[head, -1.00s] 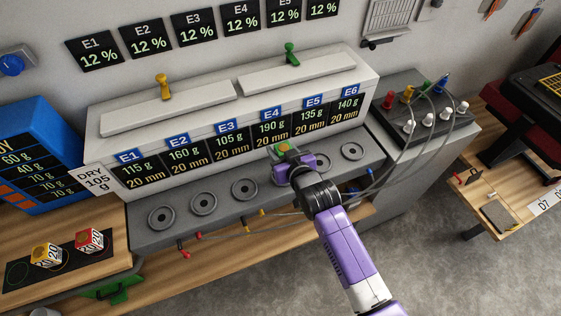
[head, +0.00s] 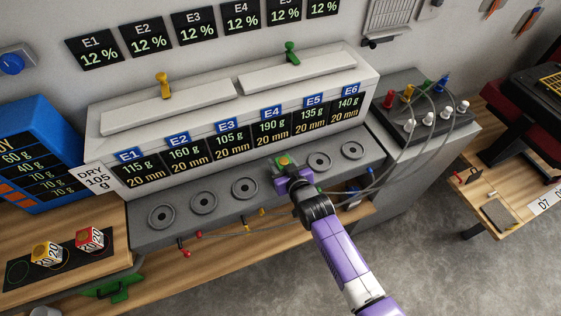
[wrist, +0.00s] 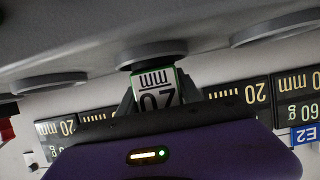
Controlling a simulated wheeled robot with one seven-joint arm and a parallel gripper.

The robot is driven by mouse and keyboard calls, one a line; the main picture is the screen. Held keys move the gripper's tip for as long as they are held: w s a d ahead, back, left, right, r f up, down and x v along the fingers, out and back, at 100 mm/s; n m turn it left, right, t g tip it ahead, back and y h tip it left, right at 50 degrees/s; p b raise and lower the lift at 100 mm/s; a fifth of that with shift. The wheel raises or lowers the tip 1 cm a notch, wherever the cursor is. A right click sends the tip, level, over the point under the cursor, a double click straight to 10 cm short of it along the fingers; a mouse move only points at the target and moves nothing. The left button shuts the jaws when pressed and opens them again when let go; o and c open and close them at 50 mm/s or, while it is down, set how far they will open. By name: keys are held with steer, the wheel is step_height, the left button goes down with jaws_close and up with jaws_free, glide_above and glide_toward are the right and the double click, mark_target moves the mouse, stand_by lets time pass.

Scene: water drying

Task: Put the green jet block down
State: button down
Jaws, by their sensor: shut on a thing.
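The green jet block (head: 285,161) is in my gripper (head: 286,176), over the fourth place of the grey bench, below the E4 panel. Its top shows green with an orange spot. In the wrist view the block (wrist: 157,88) shows a white face reading "20 mm" upside down, with green edges, between the fingers of my gripper (wrist: 160,95). One end of the block is at a round grey disc (wrist: 152,54); I cannot tell whether they touch. The fourth disc is hidden in the head view by the block and gripper.
The other grey discs, such as E3's (head: 245,188) and E5's (head: 319,162), are bare. The white panel housing (head: 230,100) rises behind. Cables (head: 375,170) run at right. A yellow block (head: 46,253) and a red block (head: 90,239) stand at left.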

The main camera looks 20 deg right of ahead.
steer(key=c, duration=0.8)
jaws_free()
steer(key=shift+r, duration=0.15)
steer(key=v, duration=1.2)
